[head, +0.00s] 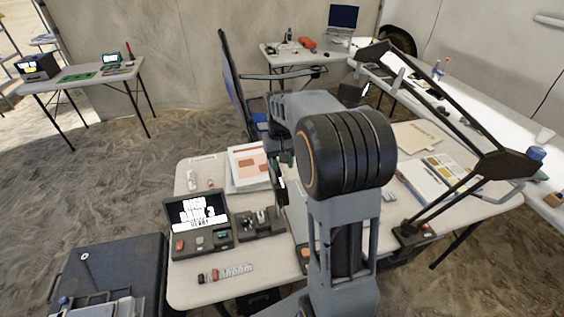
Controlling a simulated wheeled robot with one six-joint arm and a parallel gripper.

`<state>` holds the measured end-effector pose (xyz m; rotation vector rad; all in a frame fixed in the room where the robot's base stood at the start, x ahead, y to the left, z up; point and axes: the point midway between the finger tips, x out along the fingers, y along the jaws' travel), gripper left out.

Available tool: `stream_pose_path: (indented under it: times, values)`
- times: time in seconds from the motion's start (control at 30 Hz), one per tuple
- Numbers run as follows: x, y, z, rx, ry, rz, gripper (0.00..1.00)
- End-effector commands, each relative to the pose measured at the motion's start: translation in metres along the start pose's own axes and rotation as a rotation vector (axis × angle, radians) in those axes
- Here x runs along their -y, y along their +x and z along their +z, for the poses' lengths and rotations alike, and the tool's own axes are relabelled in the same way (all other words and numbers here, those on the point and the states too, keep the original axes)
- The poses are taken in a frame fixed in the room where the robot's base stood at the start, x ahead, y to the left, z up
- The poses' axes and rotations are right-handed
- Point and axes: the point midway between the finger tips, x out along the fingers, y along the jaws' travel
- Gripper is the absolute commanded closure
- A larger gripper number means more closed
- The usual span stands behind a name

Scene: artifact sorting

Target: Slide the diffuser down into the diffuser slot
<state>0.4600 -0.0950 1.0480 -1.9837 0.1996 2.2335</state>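My arm fills the middle of the head view and its large wrist joint hides much of the table. Part of my gripper (281,181) shows left of that joint, pointing down above the table; its fingers are small and partly hidden, so I cannot tell whether they hold anything. A dark tray (260,226) with several small upright pieces stands below and left of the gripper. I cannot make out which piece is the diffuser or where the diffuser slot is.
An open dark case (199,226) with a lit lid stands left of the tray. A row of small parts (226,273) lies near the table's front edge. Papers (246,167) lie behind. A black lamp arm (440,100) rises at the right. Bare white tabletop (187,291) shows at front left.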

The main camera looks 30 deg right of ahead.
Motion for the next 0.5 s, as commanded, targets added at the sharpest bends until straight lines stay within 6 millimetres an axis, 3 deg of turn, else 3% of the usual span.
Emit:
stream_pose_path:
  times: [0.23, 0.5]
  values:
    - [0.001, -0.013, 0.000, 0.001, -0.001, -0.002, 0.58]
    - [-0.001, -0.068, -0.001, -0.003, 0.001, -0.002, 0.58]
